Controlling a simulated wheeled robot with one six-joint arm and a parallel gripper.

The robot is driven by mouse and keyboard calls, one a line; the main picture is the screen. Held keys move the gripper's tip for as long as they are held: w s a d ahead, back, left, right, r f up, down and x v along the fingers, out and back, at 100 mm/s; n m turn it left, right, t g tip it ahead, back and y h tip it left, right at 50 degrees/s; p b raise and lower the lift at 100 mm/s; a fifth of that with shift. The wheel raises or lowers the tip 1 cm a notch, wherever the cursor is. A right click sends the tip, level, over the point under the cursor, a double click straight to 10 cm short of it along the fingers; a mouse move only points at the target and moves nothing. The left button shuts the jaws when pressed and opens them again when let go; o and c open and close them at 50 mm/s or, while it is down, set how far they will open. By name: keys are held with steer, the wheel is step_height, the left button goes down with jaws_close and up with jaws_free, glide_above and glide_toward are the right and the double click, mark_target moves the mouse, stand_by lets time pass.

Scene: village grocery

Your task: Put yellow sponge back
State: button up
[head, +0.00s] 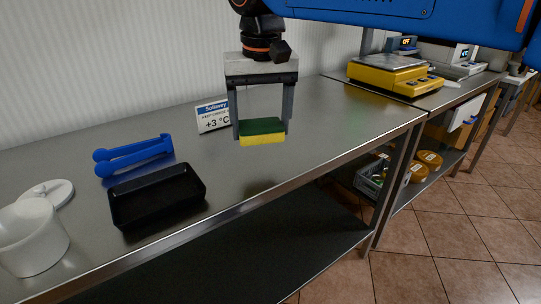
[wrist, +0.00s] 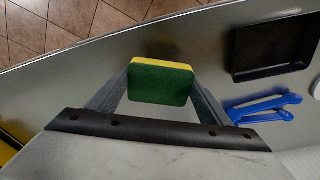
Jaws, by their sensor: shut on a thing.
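My gripper (head: 262,132) hangs above the steel counter, pointing down. It is shut on a yellow sponge (head: 262,141) with a dark green scouring side facing up. In the wrist view the sponge (wrist: 162,82) sits between the two finger ends, green face toward the camera and a yellow edge showing. In the head view the sponge appears held above the counter top, near its front edge, though the exact height is hard to tell.
A black tray (head: 117,213), blue tongs (head: 134,156), a white pot (head: 33,240) and its lid (head: 50,193) stand at left. A +3 °C sign (head: 212,116) stands behind my gripper. A yellow scale (head: 388,75) is at right. The counter's right part is clear.

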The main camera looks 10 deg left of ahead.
mark_target(261, 166)
steer(key=shift+f, duration=3.65)
steer(key=shift+f, duration=0.1)
steer(key=o, duration=1)
steer(key=r, duration=0.4)
steer(key=s+r, duration=0.1)
steer(key=r, duration=0.7)
steer(key=shift+s+d+r, duration=0.1)
steer(key=shift+s+d, duration=0.1)
steer(key=shift+d, duration=0.1)
